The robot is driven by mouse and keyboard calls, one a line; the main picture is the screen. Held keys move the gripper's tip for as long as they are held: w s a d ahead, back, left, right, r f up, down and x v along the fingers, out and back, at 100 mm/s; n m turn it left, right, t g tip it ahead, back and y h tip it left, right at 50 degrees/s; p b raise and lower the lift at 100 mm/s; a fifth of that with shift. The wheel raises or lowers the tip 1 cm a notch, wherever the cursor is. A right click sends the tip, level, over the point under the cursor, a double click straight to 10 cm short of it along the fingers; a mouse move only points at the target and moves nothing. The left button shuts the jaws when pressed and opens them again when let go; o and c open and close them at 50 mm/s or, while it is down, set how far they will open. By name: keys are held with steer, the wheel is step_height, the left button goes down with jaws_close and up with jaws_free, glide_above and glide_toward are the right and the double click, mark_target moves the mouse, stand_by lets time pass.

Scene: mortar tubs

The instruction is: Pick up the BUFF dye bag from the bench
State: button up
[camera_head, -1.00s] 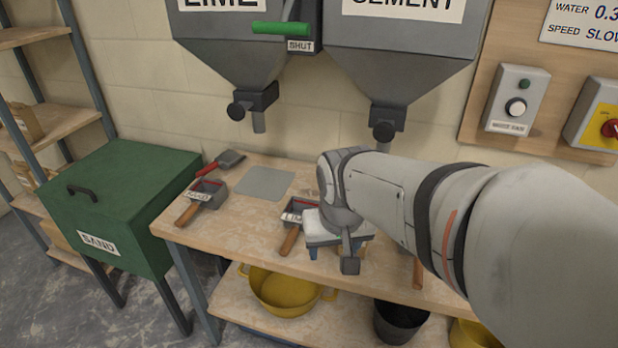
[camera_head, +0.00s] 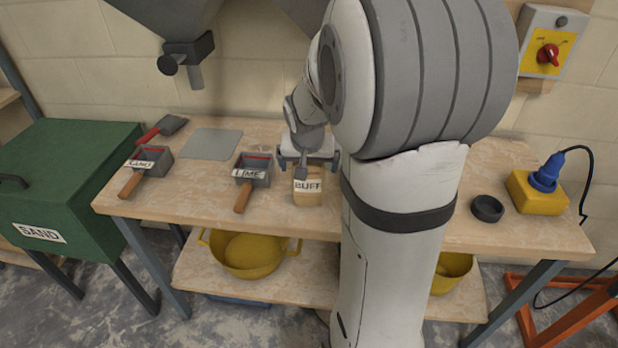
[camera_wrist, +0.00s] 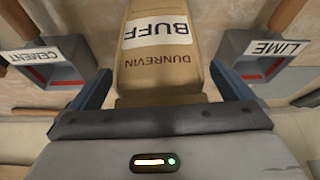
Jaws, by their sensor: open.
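The BUFF dye bag (camera_head: 308,188) is a small tan paper bag with a white label, upright on the bench (camera_head: 200,207). In the wrist view the bag (camera_wrist: 155,75) appears upside down, with its BUFF label and "DUNREVIN" print facing the camera. My gripper (camera_head: 307,170) is over the bag in the head view. In the wrist view my gripper (camera_wrist: 160,88) is open, with one blue finger on each side of the bag. A gap shows between the bag and the right finger; the left one is closer. Contact is hard to tell.
The LIME gauge box (camera_head: 255,172) stands just left of the bag. The CEMENT gauge box (camera_wrist: 50,68) shows on the other side in the wrist view. A black ring (camera_head: 487,208) and yellow box (camera_head: 537,192) sit at the bench's right.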

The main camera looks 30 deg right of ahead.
steer(key=shift+x, duration=0.85)
steer(key=shift+s, duration=0.1)
steer(key=shift+c, duration=0.2)
steer(key=shift+r, duration=0.1)
steer(key=c, duration=1.5)
